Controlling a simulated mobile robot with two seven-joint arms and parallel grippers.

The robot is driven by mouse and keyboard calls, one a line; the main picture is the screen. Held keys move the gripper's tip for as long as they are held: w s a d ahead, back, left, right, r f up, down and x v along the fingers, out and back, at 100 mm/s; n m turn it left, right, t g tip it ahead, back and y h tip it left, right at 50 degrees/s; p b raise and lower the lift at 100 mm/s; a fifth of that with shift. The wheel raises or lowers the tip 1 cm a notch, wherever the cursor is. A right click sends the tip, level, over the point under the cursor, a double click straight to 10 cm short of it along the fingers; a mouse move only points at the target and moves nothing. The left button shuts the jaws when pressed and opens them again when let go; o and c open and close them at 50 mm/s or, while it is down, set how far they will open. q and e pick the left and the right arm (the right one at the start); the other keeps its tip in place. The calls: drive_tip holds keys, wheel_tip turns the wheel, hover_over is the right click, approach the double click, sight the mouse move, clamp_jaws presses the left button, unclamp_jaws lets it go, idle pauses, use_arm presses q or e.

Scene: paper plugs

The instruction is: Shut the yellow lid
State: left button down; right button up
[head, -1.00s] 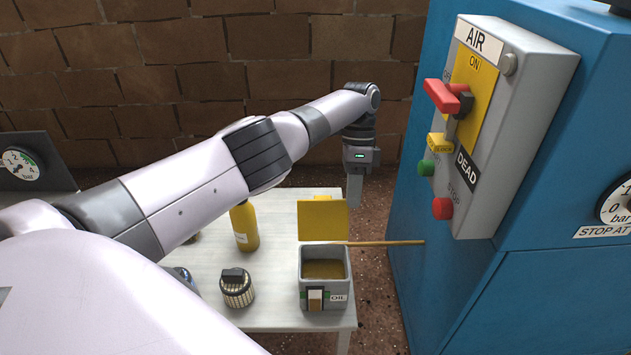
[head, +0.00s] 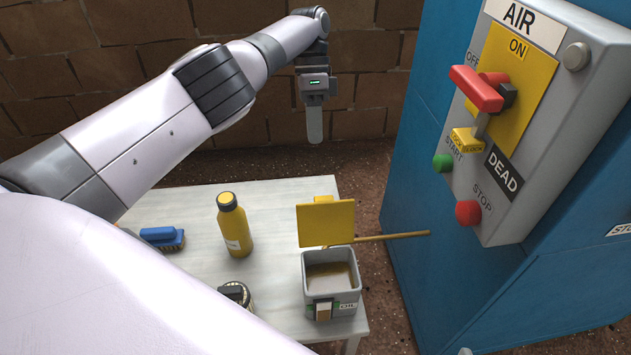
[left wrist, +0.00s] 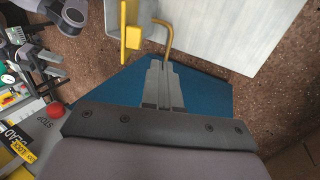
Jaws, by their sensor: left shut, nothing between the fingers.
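The yellow lid (head: 326,222) stands open, raised at the back of a grey box (head: 316,310) labelled OIL. A thin yellow rod (head: 392,236) reaches out to the right beside the lid. The box is open at the top and brownish inside. My left gripper (head: 315,138) is shut and empty, pointing down, above and behind the lid and apart from it. In the left wrist view the shut fingers (left wrist: 164,68) show below the yellow lid (left wrist: 130,30) and the curved yellow rod (left wrist: 166,35). My right gripper does not show clearly.
The box stands at the right front of a pale table (head: 185,215). A yellow bottle (head: 234,228), a blue brush (head: 162,238) and a partly hidden round item (head: 236,294) are to its left. A blue cabinet (head: 425,260) with an AIR switch panel (head: 545,130) stands right.

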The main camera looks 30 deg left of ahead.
sight(320, 197)
use_arm(q)
drive_tip(key=shift+s+d+f+p, duration=0.2)
drive_tip(key=shift+s+d+f, duration=0.6)
drive_tip(key=shift+s+f, duration=0.45)
drive_tip(key=shift+s+d+f+p, duration=0.15)
drive_tip(key=shift+s+d+f, duration=0.75)
drive_tip(key=shift+f, duration=0.7)
drive_tip(key=shift+s+d+f+p, duration=0.2)
drive_tip(key=shift+s+d+f, duration=0.55)
drive_tip(key=shift+s+f, duration=0.5)
drive_tip(key=shift+w+f, duration=0.1)
drive_tip(key=shift+f, duration=0.05)
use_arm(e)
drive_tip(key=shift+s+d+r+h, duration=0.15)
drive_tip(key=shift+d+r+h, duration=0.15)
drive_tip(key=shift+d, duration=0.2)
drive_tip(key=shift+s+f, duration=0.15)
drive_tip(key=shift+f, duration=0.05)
use_arm(q)
drive_tip(key=shift+d+p, duration=0.1)
drive_tip(key=shift+p, duration=0.4)
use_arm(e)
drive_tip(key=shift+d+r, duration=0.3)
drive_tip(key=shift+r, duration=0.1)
